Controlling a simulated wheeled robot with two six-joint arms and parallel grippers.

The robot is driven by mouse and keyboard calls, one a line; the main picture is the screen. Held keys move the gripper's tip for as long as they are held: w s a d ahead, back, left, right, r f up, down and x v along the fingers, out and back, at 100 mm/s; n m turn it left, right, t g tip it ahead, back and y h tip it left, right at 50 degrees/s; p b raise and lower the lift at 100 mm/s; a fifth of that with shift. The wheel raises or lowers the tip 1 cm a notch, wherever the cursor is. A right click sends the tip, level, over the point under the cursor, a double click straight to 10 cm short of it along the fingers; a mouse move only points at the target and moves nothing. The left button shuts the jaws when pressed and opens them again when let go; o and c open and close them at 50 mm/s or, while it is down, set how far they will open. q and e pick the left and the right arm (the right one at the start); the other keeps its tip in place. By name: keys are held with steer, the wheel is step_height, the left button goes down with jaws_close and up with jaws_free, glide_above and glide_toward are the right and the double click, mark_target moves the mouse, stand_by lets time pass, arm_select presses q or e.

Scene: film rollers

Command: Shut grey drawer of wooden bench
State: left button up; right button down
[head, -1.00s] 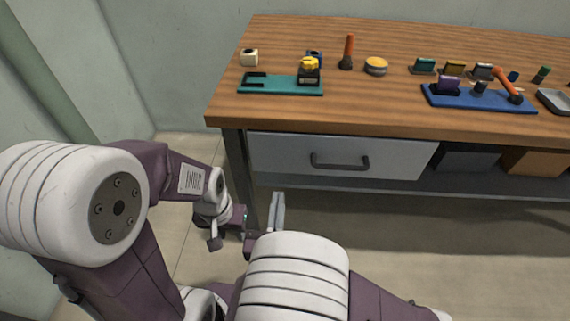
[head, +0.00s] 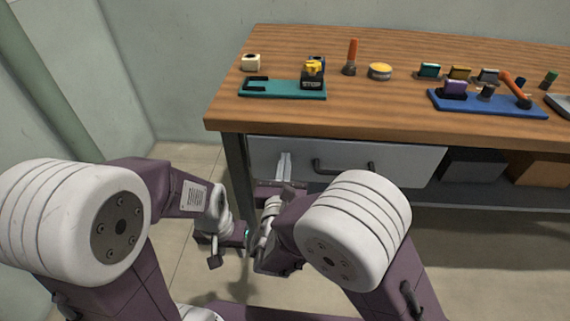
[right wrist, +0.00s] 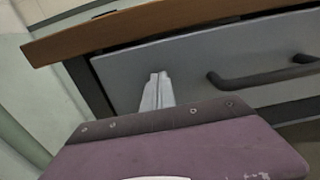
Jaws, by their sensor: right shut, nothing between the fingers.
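The grey drawer (head: 405,163) is under the top of the wooden bench (head: 380,120), with a dark bar handle (head: 343,166) on its front. It also shows in the right wrist view (right wrist: 190,70), where the handle (right wrist: 262,77) is at the right. How far the drawer stands out is hard to tell. My right gripper (head: 284,166) is shut and empty, its fingers in front of the drawer's left part, left of the handle; in the right wrist view the fingertips (right wrist: 158,78) overlap the drawer front. Contact is unclear. My left gripper (head: 230,248) is low, left of the bench front; its jaws are unclear.
A dark bin (head: 472,166) and an orange bin (head: 540,166) stand right of the drawer. Floor in front is clear.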

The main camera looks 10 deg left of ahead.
mark_target(286, 149)
steer(key=w, duration=0.4)
steer(key=shift+w, duration=0.25)
arm_select(q)
steer(key=shift+s+r, duration=0.15)
steer(key=shift+s, duration=0.05)
arm_select(e)
steer(key=shift+r, duration=0.25)
steer(key=shift+r, duration=0.1)
steer(key=shift+a, duration=0.1)
